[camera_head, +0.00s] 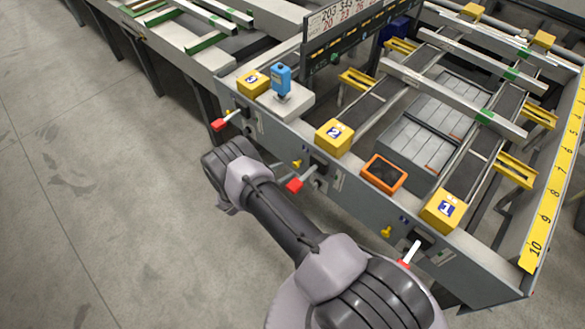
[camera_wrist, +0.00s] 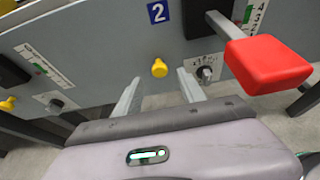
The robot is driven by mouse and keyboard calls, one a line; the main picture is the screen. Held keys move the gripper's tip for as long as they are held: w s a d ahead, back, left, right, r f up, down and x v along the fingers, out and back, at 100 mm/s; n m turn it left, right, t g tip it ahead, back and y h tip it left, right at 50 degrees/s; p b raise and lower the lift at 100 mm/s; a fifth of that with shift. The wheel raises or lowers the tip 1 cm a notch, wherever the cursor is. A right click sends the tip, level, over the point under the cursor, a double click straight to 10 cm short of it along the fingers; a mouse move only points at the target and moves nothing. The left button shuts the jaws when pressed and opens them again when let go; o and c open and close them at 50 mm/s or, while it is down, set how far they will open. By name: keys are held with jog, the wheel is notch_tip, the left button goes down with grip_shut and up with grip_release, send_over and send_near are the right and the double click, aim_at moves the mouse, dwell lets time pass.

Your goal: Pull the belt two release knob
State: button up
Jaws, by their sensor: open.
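The belt two release knob is a small yellow knob on the grey side panel. It shows in the head view (camera_head: 297,163) and in the wrist view (camera_wrist: 159,67), under the blue "2" label (camera_wrist: 157,12). My gripper (camera_wrist: 158,88) is open and empty in the wrist view. Its two pale fingers point at the panel, one to each side of the knob in the picture. The knob appears beyond the fingertips, with no visible contact. In the head view my arm hides most of the gripper.
A red-handled lever (camera_wrist: 265,65) juts out close to the right of my gripper. A dial (camera_wrist: 207,72) sits beside the knob. Other yellow knobs are on the panel, one by belt one (camera_head: 386,231) and one by belt three (camera_head: 228,113). Open floor (camera_head: 110,190) lies left.

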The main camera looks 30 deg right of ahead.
aim_at(295, 165)
jog(key=b+x, duration=0.1)
jog(key=x, duration=0.4)
jog(key=shift+w+d+f, duration=0.1)
jog(key=shift+d, duration=0.05)
grip_shut()
dwell(1.2)
